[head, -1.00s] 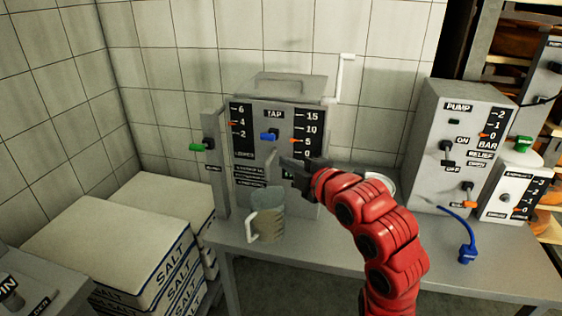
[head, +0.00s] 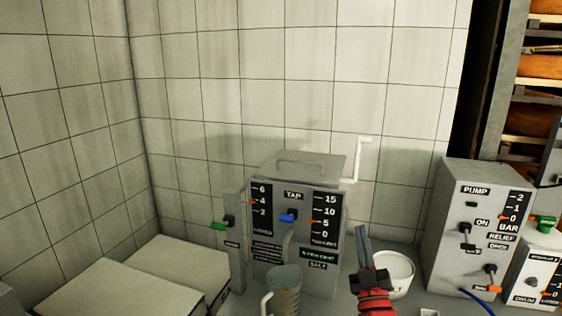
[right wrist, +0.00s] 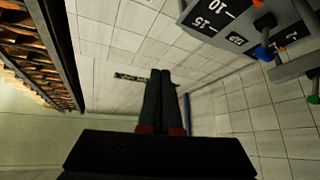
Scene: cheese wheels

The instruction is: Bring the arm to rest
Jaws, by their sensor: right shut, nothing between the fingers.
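My right gripper (head: 364,246) points upward in the head view, in front of the wall and just right of the grey tap machine (head: 295,213). Its red arm comes in from the bottom edge. In the right wrist view the gripper (right wrist: 160,75) has its two dark fingers together, with nothing between them. A jug (head: 284,290) with a pale handle stands under the tap, left of the gripper and apart from it. My left gripper does not show.
A white bowl (head: 400,272) stands close behind and right of the gripper. The pump box (head: 470,225) stands farther right, with a blue hose by it. Salt sacks (head: 120,290) lie at the lower left. The tiled wall (head: 300,80) closes off the back.

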